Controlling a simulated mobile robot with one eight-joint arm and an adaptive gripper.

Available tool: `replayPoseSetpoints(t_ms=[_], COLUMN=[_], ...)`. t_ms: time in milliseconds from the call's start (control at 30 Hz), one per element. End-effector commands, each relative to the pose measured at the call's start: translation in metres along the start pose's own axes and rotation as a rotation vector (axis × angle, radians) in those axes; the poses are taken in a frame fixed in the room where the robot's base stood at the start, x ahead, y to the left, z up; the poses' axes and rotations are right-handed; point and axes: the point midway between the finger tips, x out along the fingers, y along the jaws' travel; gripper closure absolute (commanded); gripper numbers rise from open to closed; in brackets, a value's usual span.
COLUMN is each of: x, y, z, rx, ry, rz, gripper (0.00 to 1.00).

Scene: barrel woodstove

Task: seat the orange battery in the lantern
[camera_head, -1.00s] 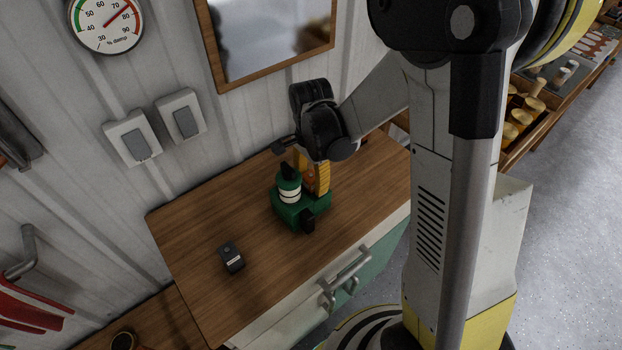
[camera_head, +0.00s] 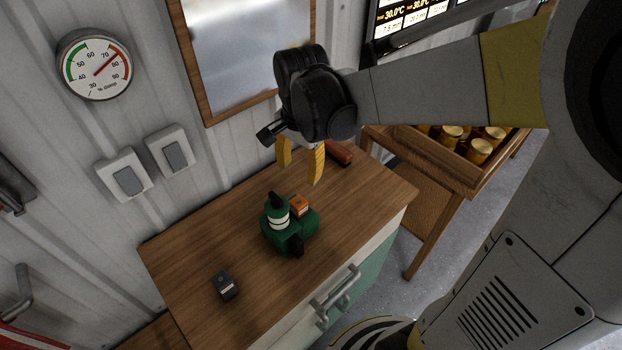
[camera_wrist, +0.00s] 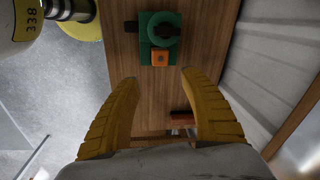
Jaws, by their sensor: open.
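The green lantern (camera_head: 275,236) stands on the wooden cabinet top, with a dark knob and a white band. The orange battery (camera_head: 299,206) sits at the lantern's back right side, its top showing above the green body; how deep it sits cannot be told. In the wrist view the battery (camera_wrist: 160,58) lies within the outline of the lantern's green base (camera_wrist: 146,49). My gripper (camera_head: 299,172) is open and empty, raised above and behind the lantern, its yellow fingers apart and clear of the battery. In the wrist view the fingers (camera_wrist: 158,80) are spread wide.
A small dark grey block (camera_head: 225,286) lies at the front left of the cabinet top (camera_head: 200,250). A reddish-brown object (camera_head: 340,153) lies at the back right edge. A wooden tray of jars (camera_head: 478,150) stands to the right. The wall with a framed panel is close behind.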

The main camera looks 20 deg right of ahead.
Motion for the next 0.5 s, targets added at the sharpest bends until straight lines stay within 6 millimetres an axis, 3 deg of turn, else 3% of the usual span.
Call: replayPoseSetpoints(t_ms=[200, 500], x=[-0.051, -0.073], y=[0.042, 0.08], z=[0.025, 0.048], rx=[-0.447, -0.917], ry=[0.159, 0.411], rz=[-0.164, -0.257], gripper=[0.48, 0.48])
